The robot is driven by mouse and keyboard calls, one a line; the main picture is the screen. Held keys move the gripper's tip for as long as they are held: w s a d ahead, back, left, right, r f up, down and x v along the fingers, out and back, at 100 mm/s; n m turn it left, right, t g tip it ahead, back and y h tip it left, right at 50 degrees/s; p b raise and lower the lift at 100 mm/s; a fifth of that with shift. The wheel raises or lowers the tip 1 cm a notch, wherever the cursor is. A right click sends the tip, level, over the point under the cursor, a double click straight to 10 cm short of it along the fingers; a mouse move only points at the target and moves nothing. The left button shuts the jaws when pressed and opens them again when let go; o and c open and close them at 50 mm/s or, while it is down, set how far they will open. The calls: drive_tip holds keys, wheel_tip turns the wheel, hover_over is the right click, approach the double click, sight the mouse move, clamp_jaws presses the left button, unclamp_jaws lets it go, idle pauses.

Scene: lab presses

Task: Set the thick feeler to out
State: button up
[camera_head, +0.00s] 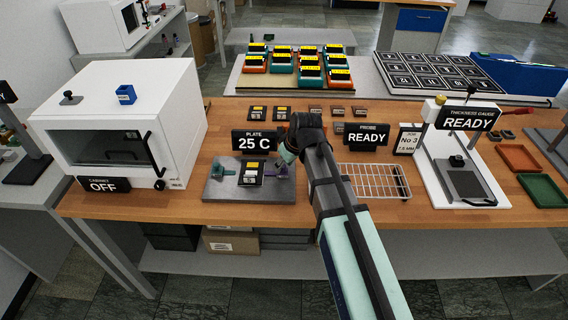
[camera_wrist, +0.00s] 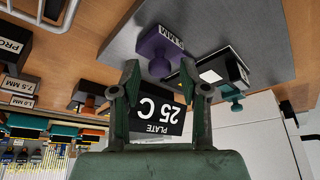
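The grey plate (camera_head: 217,190) stands at the bench front with its "PLATE 25 C" sign (camera_head: 256,141) behind it. A purple knobbed piece (camera_head: 282,169) sits at its right and a teal one (camera_head: 224,171) at its left. The purple piece (camera_wrist: 160,50) also shows in the wrist view with a partly legible "MM" label; the teal one (camera_wrist: 232,97) is farther right. I cannot tell from the labels which is the thick feeler. My gripper (camera_wrist: 160,72) is open and empty, with the purple piece appearing between and just beyond its fingertips. In the head view my arm partly covers this spot.
A dark block with a white label (camera_head: 251,174) sits mid-plate. A wire rack (camera_head: 375,182) stands right of my arm, with the "PROBE READY" sign (camera_head: 366,137) behind. The white cabinet (camera_head: 130,85) is left; the thickness gauge (camera_head: 466,180) is right.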

clamp_jaws()
drive_tip(key=shift+d, duration=0.8)
drive_tip(key=shift+o, duration=1.7)
unclamp_jaws()
drive_tip(key=shift+d, duration=0.1)
drive_tip(key=shift+r, duration=0.1)
drive_tip(key=v, duration=1.1)
drive_tip(key=shift+s+r, duration=0.15)
drive_tip(key=shift+r, duration=0.2)
drive_tip(key=shift+d+f, duration=0.1)
drive_tip(key=shift+d, duration=0.05)
